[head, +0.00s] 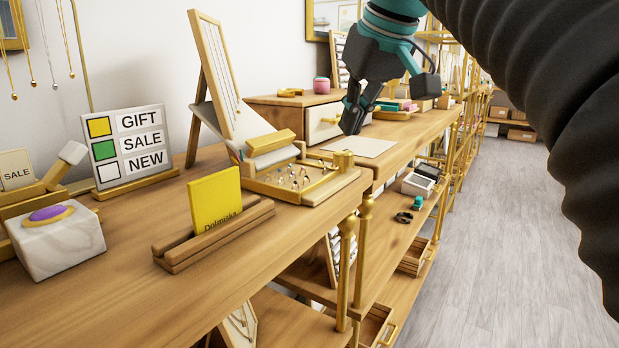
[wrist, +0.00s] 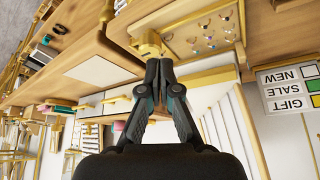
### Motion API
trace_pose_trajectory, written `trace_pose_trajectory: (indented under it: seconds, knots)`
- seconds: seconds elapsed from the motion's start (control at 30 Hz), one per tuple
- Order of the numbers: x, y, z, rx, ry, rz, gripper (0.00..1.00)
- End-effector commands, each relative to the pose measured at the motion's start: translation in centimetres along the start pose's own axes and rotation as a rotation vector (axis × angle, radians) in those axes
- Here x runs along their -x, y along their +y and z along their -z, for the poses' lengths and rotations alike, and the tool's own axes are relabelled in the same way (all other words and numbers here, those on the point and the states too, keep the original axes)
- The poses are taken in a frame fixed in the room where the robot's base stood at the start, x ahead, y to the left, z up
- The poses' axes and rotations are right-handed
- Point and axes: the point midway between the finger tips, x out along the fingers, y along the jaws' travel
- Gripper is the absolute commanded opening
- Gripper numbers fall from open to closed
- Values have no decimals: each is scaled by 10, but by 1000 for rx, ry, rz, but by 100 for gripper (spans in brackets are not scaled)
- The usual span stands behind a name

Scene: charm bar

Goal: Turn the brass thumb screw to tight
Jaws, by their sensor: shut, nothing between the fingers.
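A short, round brass piece (head: 343,160), which looks like the thumb screw, stands at the far right corner of the wooden ring tray (head: 316,196) in the head view. In the wrist view the brass piece (wrist: 148,42) shows just beyond my fingertips, beside the tray's edge. My gripper (head: 352,122) is shut and empty, pointing down above and behind the brass piece. In the wrist view my gripper (wrist: 159,66) has its fingertips together. They look apart from the brass piece, though the exact gap cannot be told. No tight mark can be read.
A cream sheet (head: 362,147) lies on the counter behind the tray. A drawer box (head: 318,122) and a leaning necklace board (head: 215,75) stand near my gripper. A yellow card (head: 214,201) in a wooden holder and a GIFT/SALE/NEW sign (head: 130,145) are in front. The floor aisle is clear.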

Motion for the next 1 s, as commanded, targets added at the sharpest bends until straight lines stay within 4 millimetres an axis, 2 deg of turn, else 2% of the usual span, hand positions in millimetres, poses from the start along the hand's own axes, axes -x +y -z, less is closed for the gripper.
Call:
trace_pose_trajectory:
  seconds: [0.13,0.47,0.7,0.77,1.0]
  knots:
    - [8,0,5,0,0,0,0]
    - [9,-1,5,1,-1,2,0]
    - [3,-26,15,57,-14,-7,0]
    - [4,-25,16,-7,-25,-60,0]
    - [14,-2,15,-307,-16,-215,0]
